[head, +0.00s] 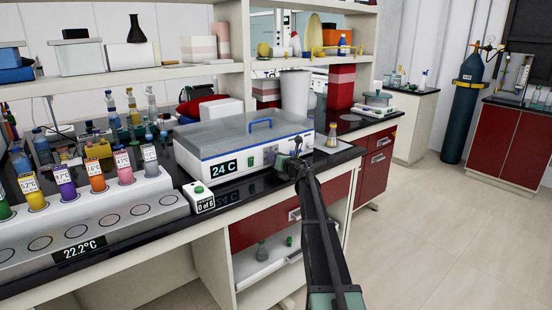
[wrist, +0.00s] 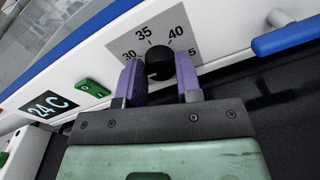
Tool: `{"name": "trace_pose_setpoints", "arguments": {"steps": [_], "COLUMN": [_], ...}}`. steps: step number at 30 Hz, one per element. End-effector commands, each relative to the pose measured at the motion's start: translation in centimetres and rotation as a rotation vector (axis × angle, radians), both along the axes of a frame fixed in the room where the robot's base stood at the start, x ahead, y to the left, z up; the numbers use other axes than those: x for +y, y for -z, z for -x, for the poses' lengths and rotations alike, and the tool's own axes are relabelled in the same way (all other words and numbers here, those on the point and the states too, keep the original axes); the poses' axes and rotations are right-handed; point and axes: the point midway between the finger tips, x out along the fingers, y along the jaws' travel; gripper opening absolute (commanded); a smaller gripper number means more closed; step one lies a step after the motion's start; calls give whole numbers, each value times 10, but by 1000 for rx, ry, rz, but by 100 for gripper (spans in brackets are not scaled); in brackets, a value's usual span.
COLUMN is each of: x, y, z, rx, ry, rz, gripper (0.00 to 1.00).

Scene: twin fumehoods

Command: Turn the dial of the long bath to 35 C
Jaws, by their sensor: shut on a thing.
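The long bath (head: 225,150) is a white box with a grey lid and a blue lid handle, standing on the black bench. Its display (head: 224,168) reads 24 C, also in the wrist view (wrist: 48,105). The black round dial (wrist: 160,62) sits on a grey scale plate marked 30, 35 and 40, with a further number partly hidden. My gripper (wrist: 160,76) has its purple fingers on either side of the dial, shut on it. In the head view my gripper (head: 293,165) is at the bath's front right and hides the dial. I cannot read the dial's setting surely.
A green switch (wrist: 92,87) is on the bath's front, left of the dial. A blue-ended lever (wrist: 285,38) juts out right of the dial. A small box reading 0 of 6 (head: 199,197) and a rack of coloured bottles (head: 90,225) stand to the left.

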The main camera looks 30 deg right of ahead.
Motion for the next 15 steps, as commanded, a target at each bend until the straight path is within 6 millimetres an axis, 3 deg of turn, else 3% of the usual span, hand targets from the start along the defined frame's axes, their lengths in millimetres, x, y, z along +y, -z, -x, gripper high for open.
{"name": "trace_pose_setpoints", "arguments": {"steps": [15], "x": [-1], "y": [0], "z": [0], "rx": [83], "ry": [-1], "rz": [-479], "gripper": [8]}}
